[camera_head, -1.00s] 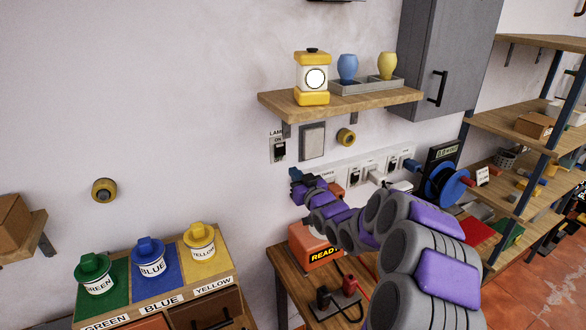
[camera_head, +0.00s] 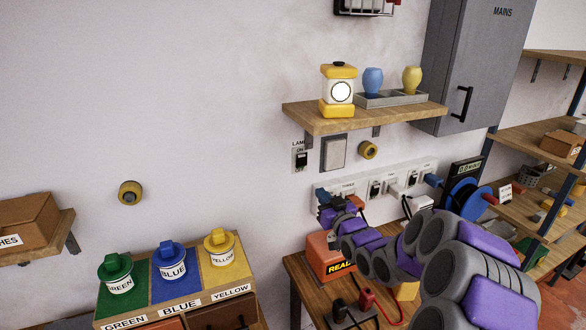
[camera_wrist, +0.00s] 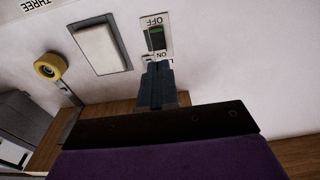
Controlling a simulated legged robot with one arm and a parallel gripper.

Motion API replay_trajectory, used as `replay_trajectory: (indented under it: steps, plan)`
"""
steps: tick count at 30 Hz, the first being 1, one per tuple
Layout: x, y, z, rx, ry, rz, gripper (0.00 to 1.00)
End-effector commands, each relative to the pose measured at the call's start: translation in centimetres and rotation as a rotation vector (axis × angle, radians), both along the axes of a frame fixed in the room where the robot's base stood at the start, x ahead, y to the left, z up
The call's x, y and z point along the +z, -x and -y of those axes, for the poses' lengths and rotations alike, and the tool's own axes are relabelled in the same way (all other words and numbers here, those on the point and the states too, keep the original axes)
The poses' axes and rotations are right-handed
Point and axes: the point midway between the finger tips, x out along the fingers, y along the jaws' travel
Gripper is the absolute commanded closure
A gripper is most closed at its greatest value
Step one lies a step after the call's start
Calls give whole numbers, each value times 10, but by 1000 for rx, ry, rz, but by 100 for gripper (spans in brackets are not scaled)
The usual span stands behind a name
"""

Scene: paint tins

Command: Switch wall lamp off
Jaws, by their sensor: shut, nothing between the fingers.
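The lamp switch (camera_head: 301,160) is a small white plate with a dark rocker on the wall, under the left end of the upper shelf. "LAMP" and "ON" are printed above the rocker. In the wrist view the switch (camera_wrist: 156,38) appears upside down, with "OFF" at the top and "ON" near my fingertips. My gripper (camera_wrist: 157,68) is shut and empty, its fingertips overlapping the plate's ON end in the picture. Whether they touch it I cannot tell. In the head view my gripper (camera_head: 322,193) is just below and right of the switch.
A pale framed panel (camera_head: 334,153) and a yellow round knob (camera_head: 368,150) are right of the switch. The shelf (camera_head: 365,118) above holds a yellow lantern (camera_head: 339,91) and two vases. A socket strip (camera_head: 392,178) runs below.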

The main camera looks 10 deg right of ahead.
Motion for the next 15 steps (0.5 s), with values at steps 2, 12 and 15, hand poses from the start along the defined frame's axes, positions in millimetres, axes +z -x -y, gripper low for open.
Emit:
replay_trajectory:
  steps: [2, 12, 15]
  plan:
    - [0, 1, -1, -1, 5, -15, 100]
    - [-19, 48, -33, -38, 121, -405, 100]
    - [-28, 79, -40, -59, 156, -556, 100]
